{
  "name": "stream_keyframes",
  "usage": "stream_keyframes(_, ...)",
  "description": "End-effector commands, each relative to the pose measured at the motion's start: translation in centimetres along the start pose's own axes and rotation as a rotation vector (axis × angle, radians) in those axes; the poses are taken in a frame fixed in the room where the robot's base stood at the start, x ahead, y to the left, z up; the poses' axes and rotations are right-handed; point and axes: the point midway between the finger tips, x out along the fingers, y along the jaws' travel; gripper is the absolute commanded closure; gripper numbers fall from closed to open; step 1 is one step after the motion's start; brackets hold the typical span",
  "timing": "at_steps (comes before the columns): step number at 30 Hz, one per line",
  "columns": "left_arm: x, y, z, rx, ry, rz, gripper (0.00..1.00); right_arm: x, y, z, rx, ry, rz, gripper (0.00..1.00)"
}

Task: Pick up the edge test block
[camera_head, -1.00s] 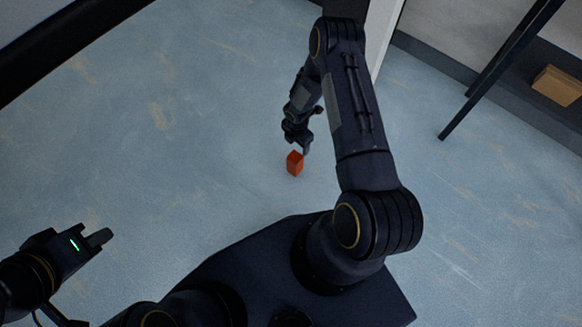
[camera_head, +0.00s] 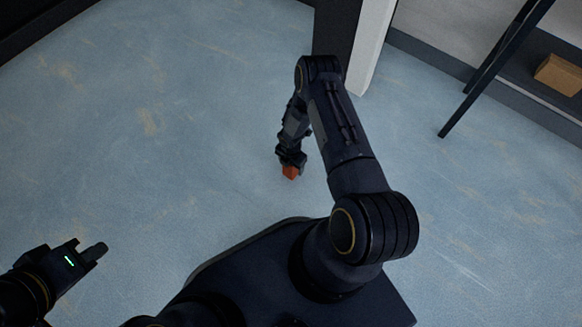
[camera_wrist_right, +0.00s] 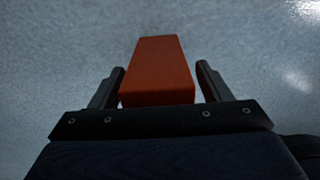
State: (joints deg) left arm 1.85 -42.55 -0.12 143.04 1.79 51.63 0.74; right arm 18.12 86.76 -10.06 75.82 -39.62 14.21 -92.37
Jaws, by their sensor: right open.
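The edge test block is an orange-red block (camera_head: 290,173) on the blue-grey floor, partly hidden by my right gripper in the head view. In the right wrist view the block (camera_wrist_right: 158,70) lies between the two fingers of my right gripper (camera_wrist_right: 162,80). The fingers are open, with a narrow gap on the left and a clearer gap on the right. My right gripper (camera_head: 290,168) points down at the block in the head view. My left gripper (camera_head: 88,252) is at the lower left, far from the block; its finger gap cannot be made out.
The floor (camera_head: 190,130) around the block is clear. A dark post with a white side (camera_head: 371,45) stands beyond my right arm. A thin dark leg (camera_head: 490,72) and a brown box (camera_head: 560,75) are at the upper right.

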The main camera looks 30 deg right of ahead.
Motion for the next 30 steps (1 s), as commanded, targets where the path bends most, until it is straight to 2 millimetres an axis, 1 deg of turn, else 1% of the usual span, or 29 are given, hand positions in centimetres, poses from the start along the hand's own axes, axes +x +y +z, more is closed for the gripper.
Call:
stream_keyframes(2,-0.1,0.0,0.0,0.0,0.0,0.0,1.0,-0.1,0.0,0.0,0.0,0.0,0.0,0.29)
stream_keyframes(15,-0.1,0.0,0.0,0.0,0.0,0.0,1.0,-0.1,0.0,0.0,0.001,0.0,0.0,0.87)
stream_keyframes(16,-0.1,0.0,0.0,0.0,0.0,0.0,1.0,-0.1,0.0,0.0,0.001,0.0,0.0,0.89)
stream_keyframes(21,-0.1,0.0,0.0,0.0,0.0,0.0,1.0,-0.2,0.0,0.0,0.001,0.0,0.0,0.89)
stream_keyframes(25,-0.3,0.1,-0.1,0.0,0.0,0.0,1.0,-0.7,0.1,0.0,0.001,0.0,0.0,0.89)
stream_keyframes(29,-0.8,0.4,-0.4,0.0,0.0,0.0,1.0,-2.1,0.1,0.0,0.001,0.0,0.001,0.89)
stream_keyframes(30,-1.1,0.5,-0.6,0.0,0.0,0.0,1.0,-2.8,0.1,0.0,0.001,0.0,0.002,0.89)
